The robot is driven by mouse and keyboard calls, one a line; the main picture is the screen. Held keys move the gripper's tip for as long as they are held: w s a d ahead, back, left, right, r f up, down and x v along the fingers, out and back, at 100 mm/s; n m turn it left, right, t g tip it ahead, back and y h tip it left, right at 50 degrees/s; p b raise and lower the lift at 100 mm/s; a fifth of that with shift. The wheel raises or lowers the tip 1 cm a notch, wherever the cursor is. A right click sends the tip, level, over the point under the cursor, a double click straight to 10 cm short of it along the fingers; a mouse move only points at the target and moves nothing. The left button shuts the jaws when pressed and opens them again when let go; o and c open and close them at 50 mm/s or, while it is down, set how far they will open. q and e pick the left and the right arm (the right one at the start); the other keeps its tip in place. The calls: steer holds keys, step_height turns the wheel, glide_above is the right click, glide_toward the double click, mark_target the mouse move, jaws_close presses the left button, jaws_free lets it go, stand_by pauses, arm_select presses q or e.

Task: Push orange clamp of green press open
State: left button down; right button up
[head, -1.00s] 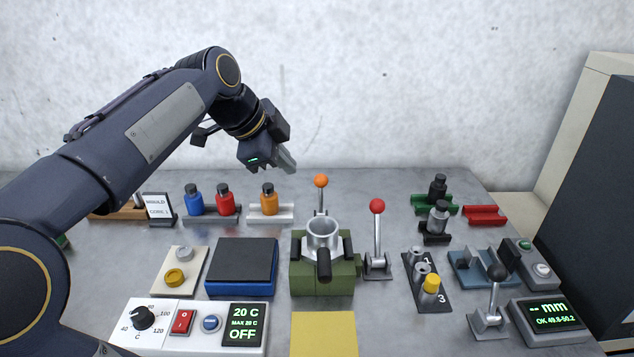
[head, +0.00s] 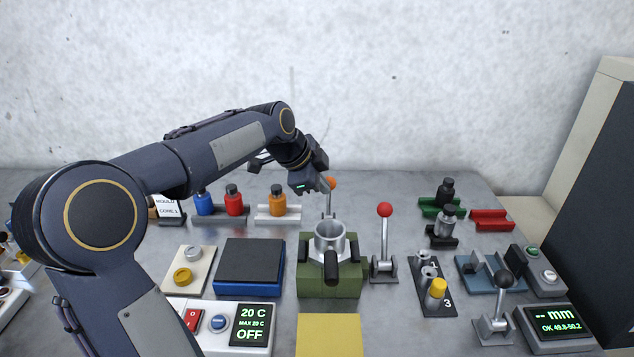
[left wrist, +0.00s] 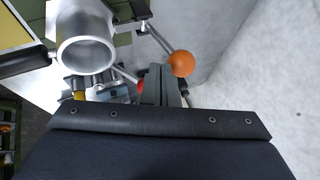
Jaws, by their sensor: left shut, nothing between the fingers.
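The green press (head: 332,266) stands in the middle of the table with a metal cup (head: 331,238) on it. The orange clamp (head: 331,183) is a lever with an orange ball knob, standing upright behind the cup. My left gripper (head: 325,187) is shut and empty, close to the left of the orange knob in the head view. In the left wrist view the fingers (left wrist: 163,85) show just beside the orange knob (left wrist: 180,63); whether they touch it I cannot tell. The cup (left wrist: 85,40) is at upper left there. My right gripper is not in view.
A red-knobbed lever (head: 384,211) stands right of the press. A blue tray with a dark top (head: 250,266) lies left of it. Orange (head: 277,203), red and blue bottles stand behind left. A yellow pad (head: 329,335) lies in front.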

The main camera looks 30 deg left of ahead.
arm_select(q)
steer(key=shift+w, duration=0.15)
steer(key=w+g+p, duration=0.1)
steer(key=p, duration=0.1)
steer(key=w+a+g+h+p, duration=0.1)
steer(key=p, duration=0.2)
steer(key=w+p, duration=0.1)
steer(key=p, duration=0.2)
steer(key=shift+a+r+n+g+h, duration=0.3)
steer(key=shift+a+r+n+g, duration=0.1)
steer(key=w+a+f+p, duration=0.1)
steer(key=w+a+f, duration=0.3)
steer(key=w+f, duration=0.3)
steer(key=shift+a+g, duration=0.2)
steer(key=shift+g, duration=0.1)
steer(key=shift+f, duration=0.1)
stand_by(0.4)
steer(key=shift+s, duration=0.15)
